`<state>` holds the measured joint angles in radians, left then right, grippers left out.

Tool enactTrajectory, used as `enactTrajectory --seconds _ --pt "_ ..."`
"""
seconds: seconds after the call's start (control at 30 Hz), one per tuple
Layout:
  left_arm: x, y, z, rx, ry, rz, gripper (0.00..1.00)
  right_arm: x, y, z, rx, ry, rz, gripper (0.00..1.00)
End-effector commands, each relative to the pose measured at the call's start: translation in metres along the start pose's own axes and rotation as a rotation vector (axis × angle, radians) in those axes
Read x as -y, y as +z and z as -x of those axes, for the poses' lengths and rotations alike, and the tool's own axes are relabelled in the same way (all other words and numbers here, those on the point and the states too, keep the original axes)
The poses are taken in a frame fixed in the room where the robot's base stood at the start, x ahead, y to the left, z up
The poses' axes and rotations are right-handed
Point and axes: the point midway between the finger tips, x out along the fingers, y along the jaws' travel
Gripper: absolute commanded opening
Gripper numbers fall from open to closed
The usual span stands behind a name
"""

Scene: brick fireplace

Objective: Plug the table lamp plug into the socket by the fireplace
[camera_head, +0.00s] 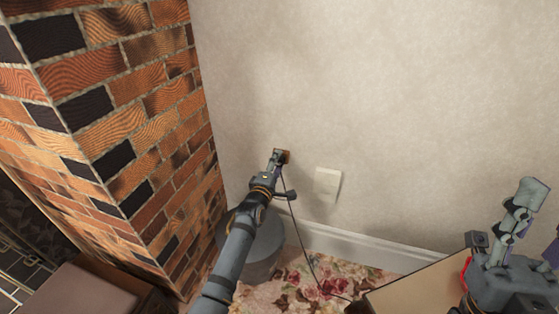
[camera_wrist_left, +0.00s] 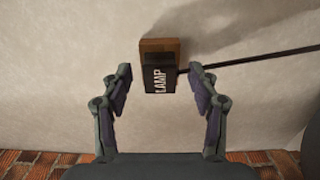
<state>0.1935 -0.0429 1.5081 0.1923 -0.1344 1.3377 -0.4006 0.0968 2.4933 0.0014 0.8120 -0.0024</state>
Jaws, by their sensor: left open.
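The black lamp plug (camera_wrist_left: 160,75), labelled LAMP, sits against the brown wooden-looking socket plate (camera_wrist_left: 160,46) on the wall in the left wrist view. Its pins are hidden, so how deep it sits cannot be seen. My left gripper (camera_wrist_left: 161,78) is open, with a finger on each side of the plug and a gap to both. In the head view my left gripper (camera_head: 278,158) is at the wall, in front of the brown socket plate (camera_head: 286,156). My right gripper (camera_head: 521,212) is at the lower right, away from the socket; its jaw state is unclear.
The black cord (camera_head: 306,246) hangs from the plug to the floral carpet. A pale wall switch plate (camera_head: 327,184) is right of the socket. The brick fireplace (camera_head: 120,120) stands left. A grey round object (camera_head: 265,250) is under my left arm. A wooden surface (camera_head: 420,288) is lower right.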

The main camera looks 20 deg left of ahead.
Motion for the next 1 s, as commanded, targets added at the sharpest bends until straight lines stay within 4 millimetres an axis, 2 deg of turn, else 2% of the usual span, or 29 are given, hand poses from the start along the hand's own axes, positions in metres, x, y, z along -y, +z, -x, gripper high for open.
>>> enactTrajectory --seconds 0.8,1.0 --pt "0.0 -0.0001 0.0 0.0 0.0 0.0 0.6 -0.0004 -0.0012 -0.0051 0.0 0.0 0.0 0.4" --pt "0.0 -0.0001 0.0 0.0 0.0 0.0 0.33 -0.0004 -0.0012 -0.0051 0.0 0.0 0.0 0.4"
